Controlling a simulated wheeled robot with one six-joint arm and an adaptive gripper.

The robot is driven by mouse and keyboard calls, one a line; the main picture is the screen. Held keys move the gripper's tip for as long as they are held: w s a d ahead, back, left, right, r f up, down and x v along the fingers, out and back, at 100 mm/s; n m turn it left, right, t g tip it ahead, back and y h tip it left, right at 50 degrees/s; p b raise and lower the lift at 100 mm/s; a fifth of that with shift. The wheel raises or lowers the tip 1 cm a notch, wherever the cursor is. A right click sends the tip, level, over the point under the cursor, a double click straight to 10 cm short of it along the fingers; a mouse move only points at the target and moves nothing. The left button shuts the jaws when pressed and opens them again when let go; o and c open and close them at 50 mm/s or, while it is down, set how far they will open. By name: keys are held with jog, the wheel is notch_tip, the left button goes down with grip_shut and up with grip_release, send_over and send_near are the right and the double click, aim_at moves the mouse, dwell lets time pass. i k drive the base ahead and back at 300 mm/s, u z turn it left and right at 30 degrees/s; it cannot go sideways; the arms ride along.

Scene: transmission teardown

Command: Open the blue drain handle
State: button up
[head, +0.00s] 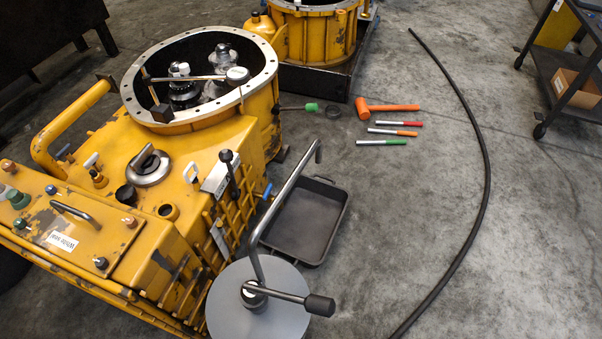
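A small blue handle (267,190) sticks out from the right side of the yellow transmission housing (195,145), low down beside the ribbed wall. A black rectangular pan (310,245) lies on the floor just right of it and looks empty. A bent metal pipe passes close to the handle in the picture. The exact angle of the handle near the pan is hard to tell at this size. My gripper does not show in this view.
A grey round-topped stand (235,300) with the bent pipe and a black-knobbed crank (320,305) stands in front of the pan. A long black hose (487,170) curves across the floor. An orange mallet (385,107) and several coloured-handled tools lie behind. The floor between is clear.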

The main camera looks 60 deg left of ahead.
aim_at(266, 194)
jog(key=u, duration=0.45)
jog(key=i, duration=1.05)
jog(key=u, duration=1.45)
jog(key=i, duration=0.45)
jog(key=u, duration=0.4)
